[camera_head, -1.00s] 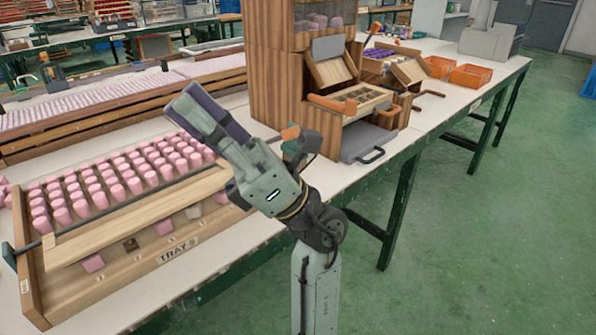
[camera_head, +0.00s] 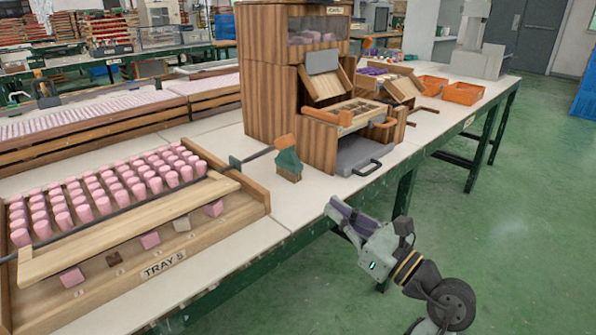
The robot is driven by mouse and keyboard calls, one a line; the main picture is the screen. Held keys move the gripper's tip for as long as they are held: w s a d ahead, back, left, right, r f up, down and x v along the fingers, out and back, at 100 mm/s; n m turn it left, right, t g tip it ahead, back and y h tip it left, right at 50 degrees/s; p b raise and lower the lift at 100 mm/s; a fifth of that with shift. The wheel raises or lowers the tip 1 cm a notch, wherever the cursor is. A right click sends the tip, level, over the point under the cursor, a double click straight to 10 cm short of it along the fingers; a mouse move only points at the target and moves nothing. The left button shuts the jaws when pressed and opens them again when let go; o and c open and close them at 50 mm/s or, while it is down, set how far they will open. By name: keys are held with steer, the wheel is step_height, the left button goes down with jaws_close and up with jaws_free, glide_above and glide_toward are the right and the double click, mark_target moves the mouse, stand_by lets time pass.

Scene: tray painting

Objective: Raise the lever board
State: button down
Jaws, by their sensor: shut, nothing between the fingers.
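A long pale wooden board (camera_head: 130,228) lies along the front of the tray marked TRAY 5 (camera_head: 213,233), with a dark rod running behind it. It most likely is the lever board, though I cannot be sure. A lever (camera_head: 262,154) with an orange end sticks out past the tray's right end. My gripper (camera_head: 338,207) is shut and empty. It is beyond the table's front edge, to the right of the tray, and touches neither the board nor the lever.
Rows of pink pegs (camera_head: 103,184) stand behind the board. A green block (camera_head: 288,166) is on the table under the lever's end. A wooden cabinet (camera_head: 270,75) with orange handles and a grey drawer (camera_head: 360,153) stands behind my gripper. Orange bins (camera_head: 463,94) are farther right.

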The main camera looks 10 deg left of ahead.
steer(key=p+x, duration=0.2)
steer(key=x, duration=0.8)
steer(key=shift+a+r, duration=0.15)
steer(key=shift+w+a+r+p, duration=0.15)
steer(key=shift+w+a+r, duration=0.1)
steer(key=shift+r, duration=0.25)
steer(key=shift+w+a+r+p, duration=0.2)
steer(key=shift+a+r, duration=0.05)
steer(key=shift+r, duration=0.25)
steer(key=shift+w+a+r+p, duration=0.15)
steer(key=shift+w+a+r, duration=0.05)
steer(key=shift+r, duration=0.35)
steer(key=shift+r, duration=0.15)
